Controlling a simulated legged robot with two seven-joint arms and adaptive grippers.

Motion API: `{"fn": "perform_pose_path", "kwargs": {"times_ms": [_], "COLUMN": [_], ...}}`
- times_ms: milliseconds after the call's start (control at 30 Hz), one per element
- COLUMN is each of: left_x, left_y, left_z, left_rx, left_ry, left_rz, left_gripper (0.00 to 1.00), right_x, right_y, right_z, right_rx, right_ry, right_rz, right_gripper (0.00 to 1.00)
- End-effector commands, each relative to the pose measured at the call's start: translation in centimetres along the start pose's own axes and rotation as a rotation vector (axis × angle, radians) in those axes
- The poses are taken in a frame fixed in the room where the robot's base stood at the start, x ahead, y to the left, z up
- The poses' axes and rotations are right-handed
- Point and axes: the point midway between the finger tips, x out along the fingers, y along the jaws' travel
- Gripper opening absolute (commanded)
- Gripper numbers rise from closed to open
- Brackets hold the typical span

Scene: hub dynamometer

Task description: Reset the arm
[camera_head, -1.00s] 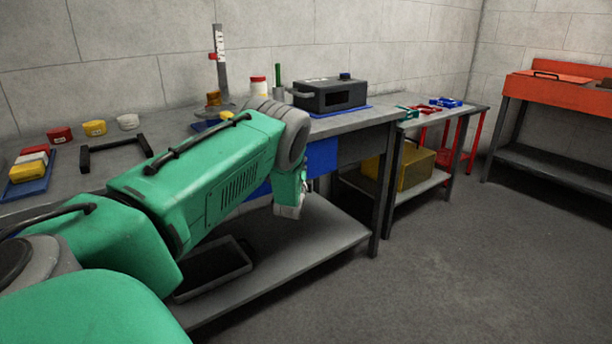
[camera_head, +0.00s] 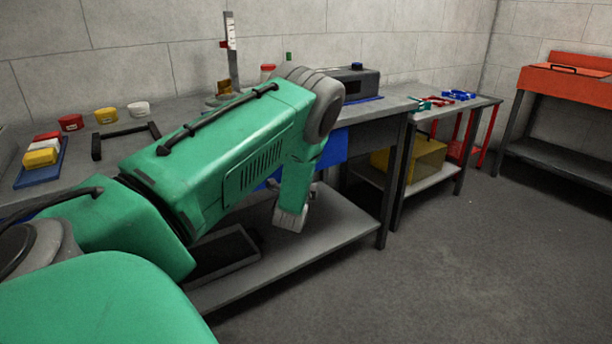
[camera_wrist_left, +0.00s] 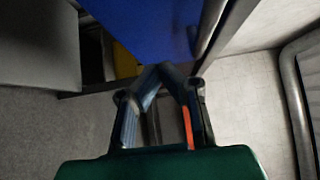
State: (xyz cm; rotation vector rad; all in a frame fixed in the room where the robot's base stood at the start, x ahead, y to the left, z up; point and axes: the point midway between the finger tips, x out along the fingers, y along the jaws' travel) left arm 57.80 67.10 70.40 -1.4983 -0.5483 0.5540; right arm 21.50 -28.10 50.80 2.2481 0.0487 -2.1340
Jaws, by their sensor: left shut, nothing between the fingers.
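My green left arm (camera_head: 250,160) reaches in from the left across the front of the workbench, and its forearm hangs down from the grey elbow. The grey wrist end (camera_head: 290,218) is in front of the bench's lower shelf. In the left wrist view, my left gripper (camera_wrist_left: 163,70) is shut, its fingertips together and nothing between them. A blue panel (camera_wrist_left: 145,25) is just beyond the fingertips in that view. My right gripper is in neither view.
The workbench top carries a blue tray of coloured blocks (camera_head: 41,176), a black handle frame (camera_head: 124,132), several small cups and a dark box (camera_head: 358,82). A lower shelf (camera_head: 335,235) lies beneath. A yellow box (camera_head: 414,156) sits under the side table. The floor at right is clear.

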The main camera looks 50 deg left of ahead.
Motion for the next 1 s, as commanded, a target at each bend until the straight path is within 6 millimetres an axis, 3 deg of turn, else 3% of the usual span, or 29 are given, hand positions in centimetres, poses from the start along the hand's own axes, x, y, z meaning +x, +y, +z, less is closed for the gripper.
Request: {"fn": "perform_pose_path", "kwargs": {"times_ms": [200,533,667,767,867,1000], "left_x": [-2.5,-3.0,-4.9,-8.9,-15.1,-25.1], "left_y": [0.2,0.4,2.1,5.0,8.4,12.0], "left_z": [-0.1,-0.2,-1.6,-3.8,-6.3,-8.3], "left_rx": [0.000,-0.006,-0.075,-0.200,-0.350,-0.521], "left_ry": [0.003,0.004,0.023,0.040,0.027,-0.059], "left_rz": [0.003,0.010,0.101,0.270,0.495,0.809], "left_gripper": [0.00,0.00,0.00,0.00,0.00,0.00], "right_x": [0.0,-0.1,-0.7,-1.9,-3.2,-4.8], "right_y": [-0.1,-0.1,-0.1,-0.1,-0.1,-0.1], "right_z": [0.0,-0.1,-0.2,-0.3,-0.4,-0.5], "right_rx": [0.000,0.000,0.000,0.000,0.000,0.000], "right_ry": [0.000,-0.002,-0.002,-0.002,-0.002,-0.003], "right_rz": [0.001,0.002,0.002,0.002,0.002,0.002], "right_gripper": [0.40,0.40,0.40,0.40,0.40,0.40]}}
